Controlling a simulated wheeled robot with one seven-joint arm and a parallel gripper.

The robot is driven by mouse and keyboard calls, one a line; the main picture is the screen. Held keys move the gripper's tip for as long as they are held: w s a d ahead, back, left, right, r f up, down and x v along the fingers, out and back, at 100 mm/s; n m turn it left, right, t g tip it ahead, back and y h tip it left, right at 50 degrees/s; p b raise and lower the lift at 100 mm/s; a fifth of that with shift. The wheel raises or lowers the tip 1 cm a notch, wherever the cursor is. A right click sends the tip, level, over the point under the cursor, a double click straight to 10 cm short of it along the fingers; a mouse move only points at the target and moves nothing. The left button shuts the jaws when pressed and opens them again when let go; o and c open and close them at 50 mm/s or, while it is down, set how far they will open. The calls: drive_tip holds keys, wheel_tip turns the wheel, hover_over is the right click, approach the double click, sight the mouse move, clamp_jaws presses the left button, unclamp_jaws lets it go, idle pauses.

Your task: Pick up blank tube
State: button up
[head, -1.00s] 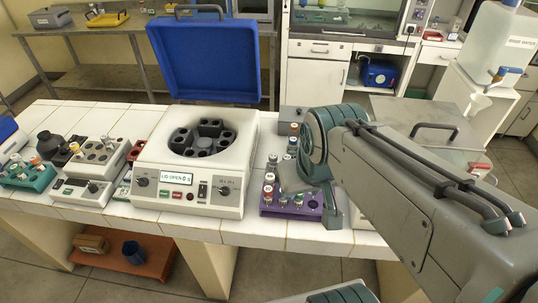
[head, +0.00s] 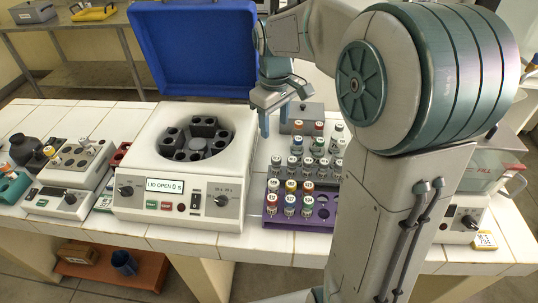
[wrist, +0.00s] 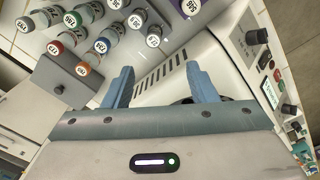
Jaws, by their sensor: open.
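Several capped, labelled tubes (head: 290,201) stand in a purple rack (head: 322,217) right of the centrifuge. More tubes (head: 318,146) stand in rows just behind it. I cannot tell which one is the blank tube; the labels I can make out look like numbers. My gripper (head: 283,108) is open and empty, pointing down above the gap between the centrifuge and the back tubes. In the wrist view my gripper (wrist: 159,72) has its blue fingers apart with nothing between them. Tube caps (wrist: 102,45) show beyond the fingers at upper left there. My arm hides the bench right of the rack.
The centrifuge (head: 150,212) stands with its blue lid (head: 195,45) raised, its display reading lid open. A grey box (head: 303,115) sits behind the tubes. A block with a few tubes (head: 80,160) is at left. The lidded device (head: 470,217) at right is partly hidden by my arm.

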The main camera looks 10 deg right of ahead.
sight(276, 158)
drive_tip(key=shift+n, duration=0.4)
drive_tip(key=f, duration=0.3)
drive_tip(key=w+f, duration=0.1)
drive_tip(key=f, duration=0.2)
drive_tip(key=w+f, duration=0.1)
drive_tip(key=f, duration=0.3)
drive_tip(key=shift+w, duration=0.15)
drive_tip(key=f, duration=0.3)
drive_tip(key=d+f, duration=0.1)
drive_tip(key=shift+s+f+p, duration=0.35)
drive_tip(key=shift+s+p, duration=0.05)
drive_tip(key=shift+f, duration=0.4)
drive_tip(key=c, duration=1)
